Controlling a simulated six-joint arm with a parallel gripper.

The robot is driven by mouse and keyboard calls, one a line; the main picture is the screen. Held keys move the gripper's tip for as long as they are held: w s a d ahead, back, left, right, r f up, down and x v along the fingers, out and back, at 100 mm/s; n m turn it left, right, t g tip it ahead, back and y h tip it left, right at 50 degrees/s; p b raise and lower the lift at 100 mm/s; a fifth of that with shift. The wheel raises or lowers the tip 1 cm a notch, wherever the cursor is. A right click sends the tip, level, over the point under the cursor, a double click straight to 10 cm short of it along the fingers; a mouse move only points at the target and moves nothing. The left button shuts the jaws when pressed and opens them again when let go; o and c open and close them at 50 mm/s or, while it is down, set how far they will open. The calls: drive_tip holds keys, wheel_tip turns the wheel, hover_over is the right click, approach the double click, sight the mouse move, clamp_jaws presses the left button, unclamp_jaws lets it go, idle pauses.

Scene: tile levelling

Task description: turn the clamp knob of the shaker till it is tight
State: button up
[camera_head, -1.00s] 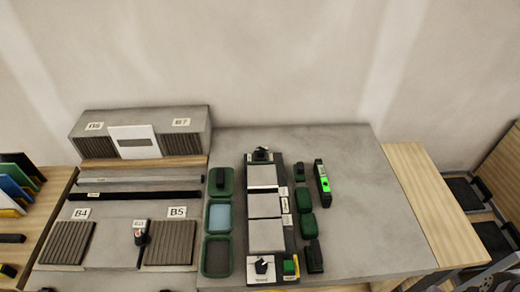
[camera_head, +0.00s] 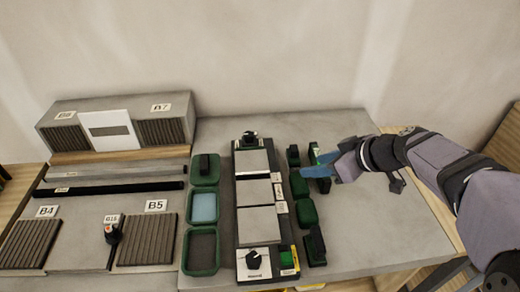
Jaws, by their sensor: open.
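A long black frame with pale grey tiles (camera_head: 257,222), which may be the shaker, stands in the middle of the bench. A black knob (camera_head: 253,259) sits on a white plate at its near end. Another black knob (camera_head: 249,138) is at its far end. The labels are too small to read, so I cannot tell which is the clamp knob or how tight either is. My gripper (camera_head: 322,165) has blue fingers and is open. It is to the right of the frame, apart from both knobs, over the small green items.
Green blocks (camera_head: 299,184) line the frame's right side, partly hidden by my gripper. Green trays (camera_head: 202,251) stand to its left. Ribbed panels (camera_head: 147,241) and a small dark knob (camera_head: 112,233) are further left. The bench at the right front is clear.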

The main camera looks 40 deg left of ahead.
sight(253, 136)
drive_tip(key=a+y, duration=0.1)
drive_tip(key=a, duration=0.3)
drive_tip(key=a+n+y+b, duration=0.1)
drive_tip(key=a, duration=0.4)
drive_tip(key=a+n+g+y, duration=0.1)
drive_tip(key=a, duration=0.3)
drive_tip(key=shift+a+r+y+b, duration=0.35)
drive_tip(key=shift+y, duration=0.05)
drive_tip(key=shift+w+a+f+m+y, duration=0.15)
drive_tip(key=shift+a+y, duration=0.05)
drive_tip(key=shift+a, duration=0.1)
drive_tip(key=shift+w+a+f+m+y, duration=0.1)
drive_tip(key=shift+a+m+y, duration=0.1)
drive_tip(key=shift+a, duration=0.1)
drive_tip(key=shift+p+x, duration=1.6)
drive_tip(key=shift+x, duration=1.95)
drive_tip(key=c, duration=1)
